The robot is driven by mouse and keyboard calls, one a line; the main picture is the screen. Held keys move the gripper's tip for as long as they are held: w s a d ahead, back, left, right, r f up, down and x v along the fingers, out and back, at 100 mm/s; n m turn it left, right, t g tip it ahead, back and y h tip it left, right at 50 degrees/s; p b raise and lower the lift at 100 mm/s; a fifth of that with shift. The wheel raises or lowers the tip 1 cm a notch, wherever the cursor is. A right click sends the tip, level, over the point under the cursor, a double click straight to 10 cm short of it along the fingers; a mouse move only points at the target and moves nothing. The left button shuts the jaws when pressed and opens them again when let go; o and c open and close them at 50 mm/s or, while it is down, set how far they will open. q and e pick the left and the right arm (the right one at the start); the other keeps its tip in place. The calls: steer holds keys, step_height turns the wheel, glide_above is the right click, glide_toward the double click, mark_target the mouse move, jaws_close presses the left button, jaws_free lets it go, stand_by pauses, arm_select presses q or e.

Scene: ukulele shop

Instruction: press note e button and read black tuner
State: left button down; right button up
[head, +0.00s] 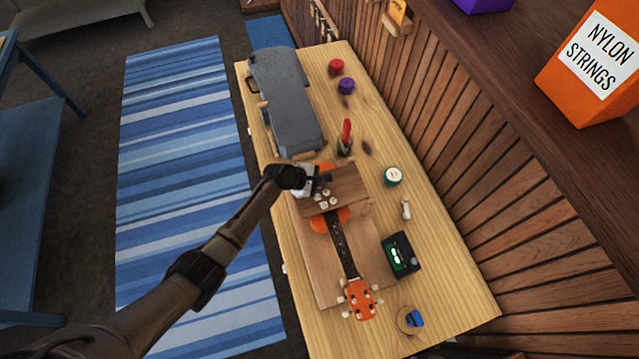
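A wooden block (345,190) stands across the body of an orange ukulele (337,226) and carries several small white round buttons (325,197). Any letters on the buttons are too small to read, so I cannot tell which is note e. My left gripper (322,180) is at the block's left end, close to the buttons; its fingers are too small and dark to show whether they are open, or whether they touch a button. A black tuner (402,256) with lit greenish-white marks lies right of the ukulele neck; its reading is not legible. My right gripper is not in view.
The ukulele lies on a wooden board (318,277) on the workbench (455,290). A grey case (287,100) fills the bench's far left. A green-rimmed round tin (393,177), a pale peg-like piece (406,209) and a blue item (415,319) on a wooden disc stand along the right.

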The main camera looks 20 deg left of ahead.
arm_select(q)
steer(key=shift+s+a+f, duration=0.1)
steer(key=shift+f, duration=0.65)
stand_by(0.3)
steer(key=shift+r+p, duration=0.4)
steer(key=shift+r, duration=0.15)
steer(key=shift+s+a+r+p, duration=0.2)
steer(key=shift+a+r+p, duration=0.1)
steer(key=shift+r+p, duration=0.2)
steer(key=shift+a+r, duration=0.15)
steer(key=shift+r, duration=0.05)
steer(key=shift+d, duration=0.25)
steer(key=shift+w+r, duration=0.1)
